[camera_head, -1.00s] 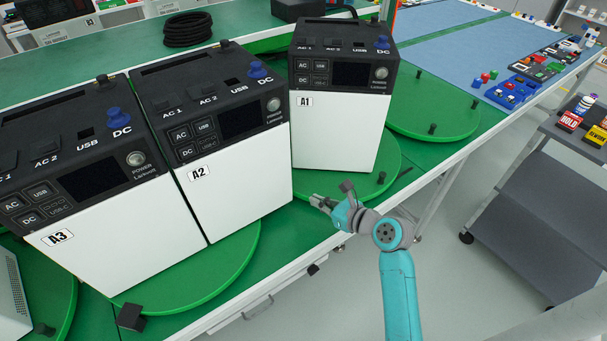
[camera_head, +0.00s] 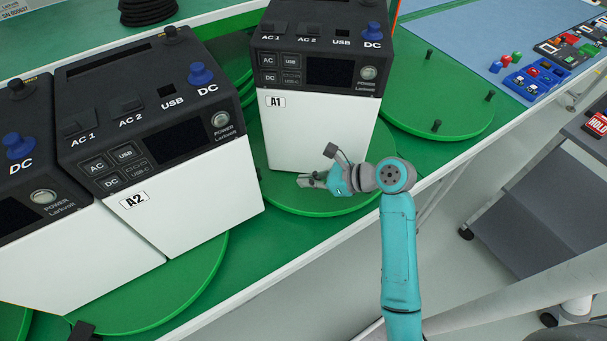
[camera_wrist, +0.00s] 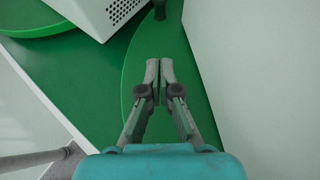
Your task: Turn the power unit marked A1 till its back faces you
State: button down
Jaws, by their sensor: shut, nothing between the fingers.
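Power unit A1 (camera_head: 318,130) has a white body and a black top with a carry handle. Its front, with screen, buttons and A1 label, faces me. It stands on a green turntable (camera_head: 335,204). My gripper (camera_head: 308,181) is low before its front, over the near part of the disc, pointing left. In the wrist view my gripper (camera_wrist: 160,66) is shut and empty, the fingertips together above the turntable (camera_wrist: 134,85). The white wall at right there, which seems to be A1's front (camera_wrist: 255,70), stands apart from the fingers. A dark peg (camera_wrist: 160,9) rises ahead.
Unit A2 (camera_head: 190,195) stands left of A1, with another unit (camera_head: 70,250) beyond. A vented white casing (camera_wrist: 110,14) shows in the wrist view. An empty turntable (camera_head: 455,120) with pegs lies right of A1. A grey cart (camera_head: 530,205) stands at right.

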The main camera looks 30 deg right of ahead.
aim_at(261, 178)
jog(key=x, duration=0.8)
jog(key=shift+w+a, duration=0.7)
jog(key=shift+w, duration=0.2)
jog(key=shift+w+a, duration=0.45)
jog(key=shift+w, duration=0.1)
jog(key=shift+w, duration=0.15)
